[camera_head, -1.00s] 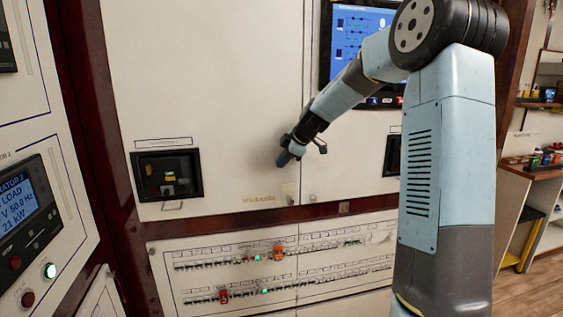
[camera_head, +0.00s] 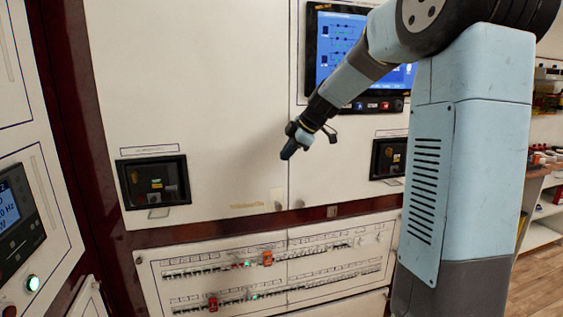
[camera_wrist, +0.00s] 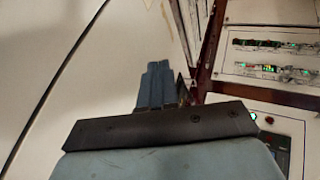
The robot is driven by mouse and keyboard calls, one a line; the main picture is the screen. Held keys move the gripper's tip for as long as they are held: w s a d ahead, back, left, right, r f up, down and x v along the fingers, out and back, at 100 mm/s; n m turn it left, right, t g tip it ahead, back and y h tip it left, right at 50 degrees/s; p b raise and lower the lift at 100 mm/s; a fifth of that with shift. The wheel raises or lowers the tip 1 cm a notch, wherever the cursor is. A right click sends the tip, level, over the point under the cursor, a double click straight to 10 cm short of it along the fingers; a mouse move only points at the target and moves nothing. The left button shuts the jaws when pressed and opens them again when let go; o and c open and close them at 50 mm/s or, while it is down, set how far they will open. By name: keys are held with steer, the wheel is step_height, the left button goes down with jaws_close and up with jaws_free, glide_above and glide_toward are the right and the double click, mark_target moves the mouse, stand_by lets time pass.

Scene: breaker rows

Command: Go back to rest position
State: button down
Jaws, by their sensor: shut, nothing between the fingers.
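My gripper (camera_head: 288,152) is in front of the white cabinet doors (camera_head: 220,90) in the head view, above the breaker panel. Its fingers are together with nothing between them. In the wrist view the closed fingers (camera_wrist: 158,85) point up the picture, with white cabinet surface to the left. Whether the fingers touch the cabinet cannot be told.
The breaker panel (camera_head: 330,262) has two rows with orange and red pieces and green lights. A recessed dark unit (camera_head: 153,183) is at left, another (camera_head: 389,157) at right. A blue screen (camera_head: 335,50) is behind my arm. A side panel (camera_head: 25,235) stands at left; shelves (camera_head: 545,185) and open floor are at right.

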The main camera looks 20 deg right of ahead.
steer(key=s+a+r+m+h, duration=0.15)
steer(key=s+m, duration=0.25)
steer(key=s, duration=0.5)
steer(key=s+a+m+h, duration=0.2)
steer(key=s+m, duration=0.2)
steer(key=s, duration=0.6)
steer(key=s+d+f+m, duration=0.1)
steer(key=s+m, duration=0.3)
steer(key=s, duration=0.5)
steer(key=s+d+f+m+h, duration=0.1)
steer(key=s+d+m, duration=0.1)
steer(key=s+m, duration=0.3)
steer(key=shift+s+d+f, duration=0.3)
steer(key=shift+s+f, duration=0.1)
steer(key=shift+s, duration=1.5)
steer(key=shift+h, duration=0.25)
